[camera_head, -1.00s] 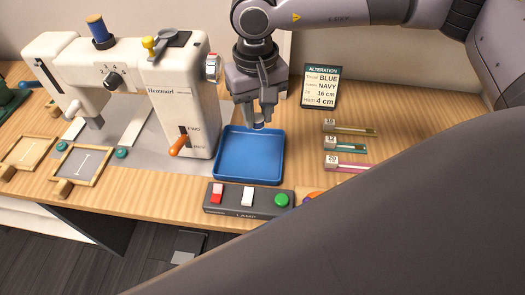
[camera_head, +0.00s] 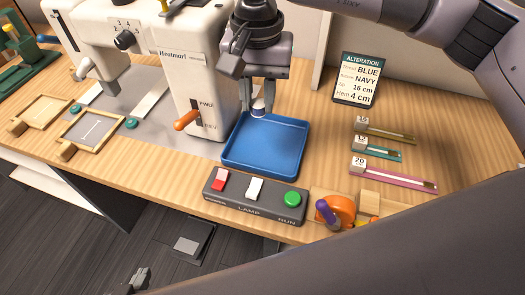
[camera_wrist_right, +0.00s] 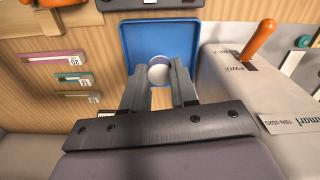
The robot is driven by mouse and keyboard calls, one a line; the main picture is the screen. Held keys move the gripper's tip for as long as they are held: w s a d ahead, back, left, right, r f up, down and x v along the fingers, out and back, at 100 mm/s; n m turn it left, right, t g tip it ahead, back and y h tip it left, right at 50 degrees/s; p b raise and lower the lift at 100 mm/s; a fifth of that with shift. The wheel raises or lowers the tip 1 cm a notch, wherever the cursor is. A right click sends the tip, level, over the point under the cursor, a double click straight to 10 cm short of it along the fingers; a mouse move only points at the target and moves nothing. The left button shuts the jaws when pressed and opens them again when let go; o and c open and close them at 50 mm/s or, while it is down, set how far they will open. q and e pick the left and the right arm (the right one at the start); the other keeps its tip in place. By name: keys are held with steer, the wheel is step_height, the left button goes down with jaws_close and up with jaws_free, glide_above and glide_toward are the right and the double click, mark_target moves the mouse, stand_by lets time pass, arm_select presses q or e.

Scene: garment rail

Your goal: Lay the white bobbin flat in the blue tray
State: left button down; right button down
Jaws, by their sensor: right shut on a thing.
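The blue tray (camera_head: 265,150) lies on the table right of the sewing machine; it also shows in the right wrist view (camera_wrist_right: 132,42). My right gripper (camera_head: 260,110) points down over the tray's back part. It is shut on the white bobbin (camera_head: 258,113), whose round face shows between the fingers in the right wrist view (camera_wrist_right: 158,73). The bobbin looks roughly level; I cannot tell whether it touches the tray. What seems to be my left gripper (camera_head: 138,279) shows small at the bottom left, below the table, its jaws unclear.
The sewing machine (camera_head: 185,60) with its orange lever (camera_head: 187,120) stands close left of the tray. A switch panel (camera_head: 255,195) lies in front. Several small gauges (camera_head: 393,174), an alteration card (camera_head: 357,80) and an orange tape dispenser (camera_head: 335,211) are to the right.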

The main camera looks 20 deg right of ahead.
mark_target(260, 166)
step_height(260, 166, down, 16)
steer(key=shift+r, duration=0.1)
stand_by(0.4)
steer(key=shift+f, duration=0.25)
steer(key=c, duration=0.9)
jaws_free()
